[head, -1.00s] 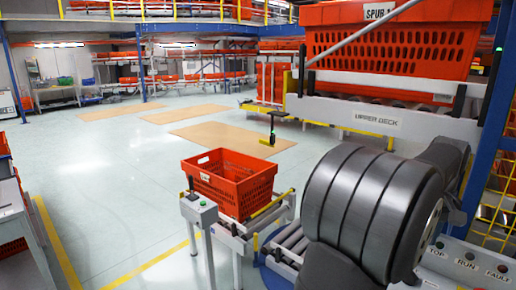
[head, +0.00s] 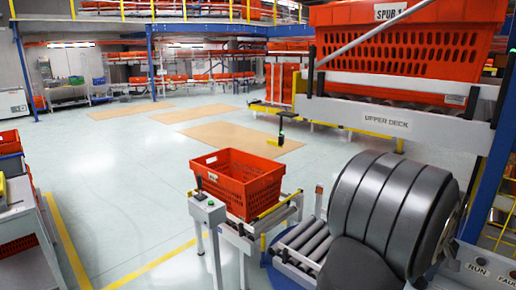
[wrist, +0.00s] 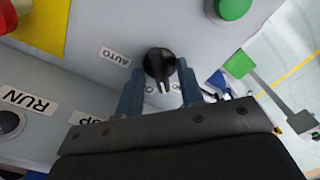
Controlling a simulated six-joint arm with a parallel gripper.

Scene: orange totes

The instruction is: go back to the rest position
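In the wrist view, my gripper (wrist: 159,82) has its two blue fingers spread apart, one on each side of a black selector knob (wrist: 158,64) on a grey control panel (wrist: 75,75). There is a gap between the fingers and the knob, and the gripper looks empty. I cannot tell how far the fingertips are from the panel face. In the head view, my dark arm links fill the lower right and the gripper itself is out of sight.
Near the knob are an AUTO label (wrist: 115,57), a RUN label (wrist: 27,100) and a green button (wrist: 233,8). In the head view, an orange tote (head: 237,183) sits on the lower conveyor. Another orange tote (head: 400,45) is above the upper deck (head: 400,122). A post box (head: 207,208) stands in front.

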